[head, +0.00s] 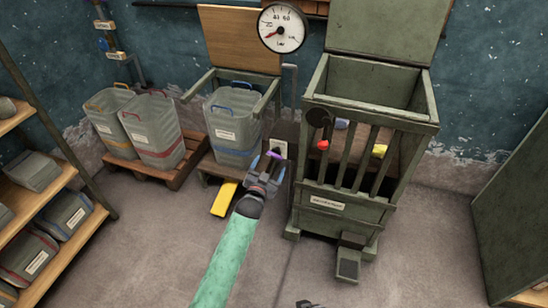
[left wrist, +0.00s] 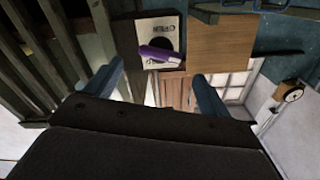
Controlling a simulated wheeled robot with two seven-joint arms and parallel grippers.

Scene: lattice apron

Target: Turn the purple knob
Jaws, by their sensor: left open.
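The purple knob (left wrist: 160,54) is a bar-shaped handle on a pale plate (left wrist: 146,28) with a dark round mark and a small label. In the head view the knob (head: 274,154) shows small, just beyond my left gripper (head: 267,162), partly covered by it. My left gripper is open. In the left wrist view its two blue-grey fingers (left wrist: 158,80) stand apart, and the knob appears between and beyond their tips. Contact with the knob cannot be made out. A small dark part at the bottom edge of the head view seems to be my right gripper (head: 308,303), mostly cut off.
A green slatted crate (head: 345,208) stands close to the right of the knob. Grey bins (head: 232,128) stand on pallets to the left. A yellow block (head: 224,199) lies near my left arm. A gauge (head: 283,28) hangs above. Shelves (head: 45,205) line the left side.

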